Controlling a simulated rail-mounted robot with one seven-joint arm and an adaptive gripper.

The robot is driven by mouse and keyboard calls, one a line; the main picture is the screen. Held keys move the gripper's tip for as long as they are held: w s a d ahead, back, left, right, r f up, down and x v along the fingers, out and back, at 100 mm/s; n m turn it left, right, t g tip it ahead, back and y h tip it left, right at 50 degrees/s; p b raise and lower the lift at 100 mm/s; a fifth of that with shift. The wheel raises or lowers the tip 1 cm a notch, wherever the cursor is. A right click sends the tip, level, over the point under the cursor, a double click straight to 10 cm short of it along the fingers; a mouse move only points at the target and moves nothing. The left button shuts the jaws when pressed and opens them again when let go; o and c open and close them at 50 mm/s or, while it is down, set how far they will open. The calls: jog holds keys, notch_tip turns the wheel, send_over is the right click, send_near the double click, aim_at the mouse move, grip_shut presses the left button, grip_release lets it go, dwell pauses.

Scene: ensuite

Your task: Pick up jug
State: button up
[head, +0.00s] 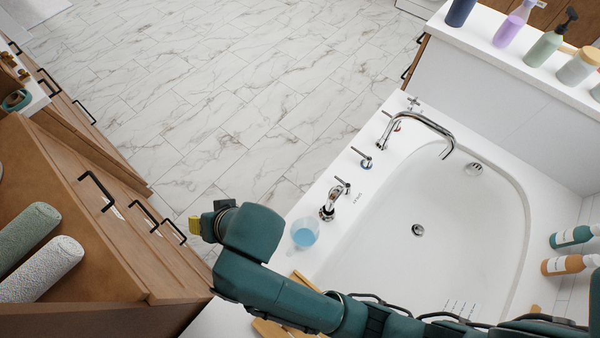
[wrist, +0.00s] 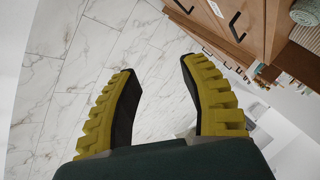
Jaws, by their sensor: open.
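The jug (head: 304,233), a small clear vessel with a light blue inside, stands on the white rim of the bathtub near its lower left end. My gripper (head: 203,214) is to the left of the jug, apart from it, with part of its yellow fingers showing past the teal arm. In the wrist view my gripper (wrist: 158,78) is open and empty, with its two yellow and black fingers spread over the floor. The jug is not seen in the wrist view.
The bathtub (head: 400,235) has a chrome tap (head: 430,122) and handles along its rim near the jug. A wooden cabinet (head: 75,200) with black handles and rolled towels stands at left. Bottles line the shelf (head: 480,20) at upper right. The marble floor (head: 220,90) is clear.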

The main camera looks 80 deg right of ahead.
jog(key=s+d+f+m+g+y+p, duration=0.1)
jog(key=s+f+m+g+p, duration=0.1)
jog(key=s+f+m+g, duration=0.35)
jog(key=m+g+y, duration=0.1)
jog(key=m+g, duration=0.1)
send_over(290, 250)
notch_tip(290, 250, down, 5)
jog(key=shift+m+g, duration=0.35)
notch_tip(290, 250, down, 11)
jog(key=shift+b, duration=1.15)
jog(key=f, duration=0.2)
jog(key=f+b, duration=0.1)
jog(key=f, duration=0.1)
jog(key=f+b, duration=0.1)
jog(key=f, duration=0.1)
jog(key=shift+w+a, duration=0.3)
jog(key=shift+a, duration=0.1)
grip_shut()
